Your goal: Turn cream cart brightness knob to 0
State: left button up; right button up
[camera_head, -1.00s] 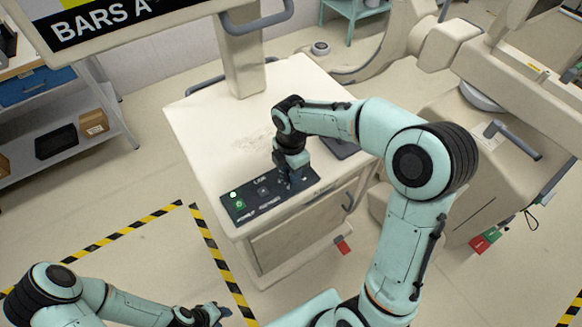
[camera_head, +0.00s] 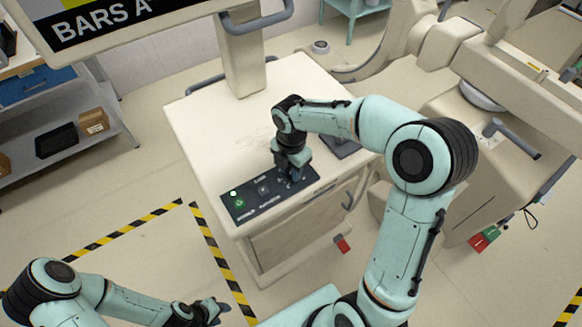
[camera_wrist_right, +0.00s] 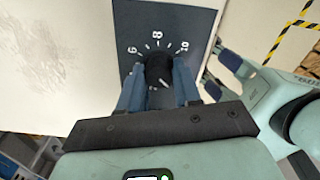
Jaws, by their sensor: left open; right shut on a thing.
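The cream cart (camera_head: 190,125) stands in the middle of the head view, with a dark control panel (camera_head: 250,205) along its front edge. My right gripper (camera_head: 291,177) is over the right end of this panel, pointing down and hiding the knob there. In the right wrist view, the round black knob (camera_wrist_right: 158,68) sits between the two fingers of my right gripper (camera_wrist_right: 159,80), which are shut on it. The numbers 6, 8 and 10 show around the dial; the lower numbers are hidden. A pale mark shows on the knob's lower right. My left gripper (camera_head: 212,311) is open and empty, low and away from the cart.
A green lit button (camera_head: 239,204) is at the panel's left end. A monitor (camera_head: 110,20) on a post (camera_head: 240,60) rises behind. A dark flat thing (camera_head: 342,147) lies right of my right gripper. A shelf (camera_head: 85,140) stands left. Yellow-black tape (camera_head: 215,255) marks the floor.

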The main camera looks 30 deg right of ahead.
jog(key=o, duration=1.1)
jog(key=shift+c, duration=0.2)
notch_tip(320, 180, up, 14)
jog(key=shift+f, duration=0.25)
jog(key=shift+f, duration=0.1)
